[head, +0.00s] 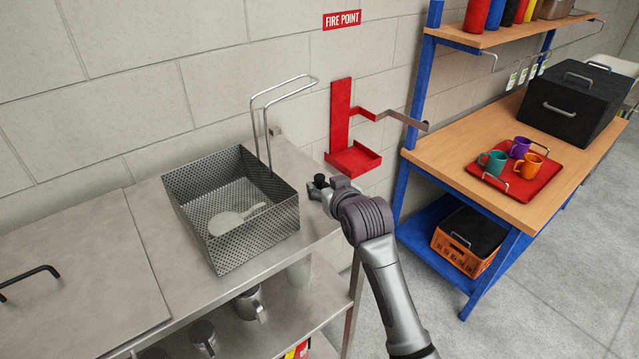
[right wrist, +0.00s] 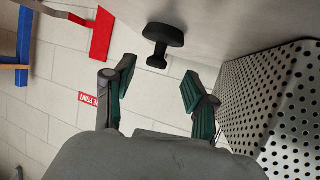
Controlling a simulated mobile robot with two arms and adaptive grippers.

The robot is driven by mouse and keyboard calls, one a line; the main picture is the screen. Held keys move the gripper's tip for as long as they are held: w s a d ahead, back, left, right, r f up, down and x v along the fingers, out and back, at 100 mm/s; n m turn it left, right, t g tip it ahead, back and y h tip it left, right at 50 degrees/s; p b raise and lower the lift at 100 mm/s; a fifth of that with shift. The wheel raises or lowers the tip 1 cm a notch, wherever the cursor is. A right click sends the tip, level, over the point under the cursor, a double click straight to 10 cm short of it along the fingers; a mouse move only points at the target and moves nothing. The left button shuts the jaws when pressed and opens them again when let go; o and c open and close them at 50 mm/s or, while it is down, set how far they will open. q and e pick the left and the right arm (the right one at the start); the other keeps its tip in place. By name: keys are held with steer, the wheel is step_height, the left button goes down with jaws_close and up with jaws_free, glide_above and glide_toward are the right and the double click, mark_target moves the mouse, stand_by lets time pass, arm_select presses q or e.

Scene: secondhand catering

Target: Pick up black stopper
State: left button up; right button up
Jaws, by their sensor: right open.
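The black stopper (head: 320,180) is a small dark knob on the steel counter, near its right end, just right of the wire basket. In the right wrist view the stopper (right wrist: 163,36) shows a wide rounded top and a narrower stem, just beyond my fingertips. My right gripper (head: 322,194) is at the stopper in the head view, and its own wrist partly hides the fingers. In the right wrist view my right gripper (right wrist: 158,78) is open, with the fingers apart and nothing between them. My left gripper is not in view.
A perforated metal basket (head: 258,240) with a pale scoop inside stands close left of the gripper. A red wall bracket (head: 341,120) is just behind. A wooden bench (head: 440,157) with a red tray of mugs (head: 514,187) is at right.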

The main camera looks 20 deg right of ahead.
mark_target(321, 181)
steer(key=shift+w+f, duration=0.15)
steer(key=shift+w, duration=0.3)
steer(key=shift+w+p, duration=0.25)
steer(key=shift+p, duration=0.2)
steer(key=p+x, duration=0.1)
steer(key=x, duration=0.2)
steer(key=shift+w+d+f+p, duration=0.1)
steer(key=shift+f+p, duration=0.05)
steer(key=shift+p, duration=0.2)
steer(key=shift+w+f, duration=0.35)
steer(key=shift+w, duration=0.25)
steer(key=shift+s, duration=0.1)
steer(key=shift+c, duration=0.2)
steer(key=c, duration=0.3)
jaws_close()
